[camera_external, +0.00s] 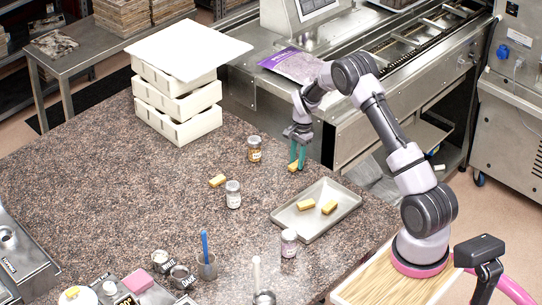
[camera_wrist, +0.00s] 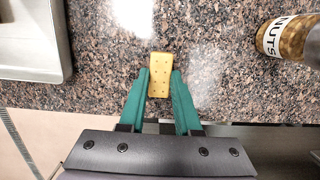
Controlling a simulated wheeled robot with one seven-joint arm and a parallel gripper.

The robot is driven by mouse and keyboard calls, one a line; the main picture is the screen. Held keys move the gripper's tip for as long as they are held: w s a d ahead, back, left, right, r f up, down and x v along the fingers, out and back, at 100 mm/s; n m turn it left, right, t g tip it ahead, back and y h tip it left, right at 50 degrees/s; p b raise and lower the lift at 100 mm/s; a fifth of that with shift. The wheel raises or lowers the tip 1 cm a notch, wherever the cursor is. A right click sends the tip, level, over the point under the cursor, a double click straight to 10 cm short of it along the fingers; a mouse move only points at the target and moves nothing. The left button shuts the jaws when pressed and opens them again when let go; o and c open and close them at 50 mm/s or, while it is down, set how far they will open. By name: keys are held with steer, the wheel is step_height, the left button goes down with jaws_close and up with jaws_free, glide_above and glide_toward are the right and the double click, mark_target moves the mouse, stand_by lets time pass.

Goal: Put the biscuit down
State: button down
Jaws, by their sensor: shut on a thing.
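My gripper (camera_external: 297,158) points down near the counter's far right edge, beyond the metal tray (camera_external: 283,217). Its green fingers are shut on a yellow biscuit (camera_external: 293,167), one on each long side. In the wrist view the biscuit (camera_wrist: 159,75) shows its dotted top and sticks out past the fingertips (camera_wrist: 161,84). I cannot tell whether it touches the speckled counter (camera_wrist: 110,50). Two more biscuits (camera_external: 306,204) (camera_external: 329,207) lie on the tray. Another biscuit (camera_external: 217,181) lies on the counter to the left.
A nuts jar (camera_external: 254,149) stands left of my gripper; it also shows in the wrist view (camera_wrist: 282,38). Other jars (camera_external: 233,194) (camera_external: 289,243) stand nearer. White stacked crates (camera_external: 178,128) stand at the back. The left-middle counter is clear.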

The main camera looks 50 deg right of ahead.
step_height(320, 180, up, 9)
glide_above(316, 220)
steer(key=f, duration=0.4)
steer(key=shift+s+d+f, duration=0.1)
steer(key=shift+d, duration=0.15)
steer(key=shift+f, duration=2.25)
steer(key=shift+f, duration=0.15)
steer(key=c, duration=0.6)
jaws_free()
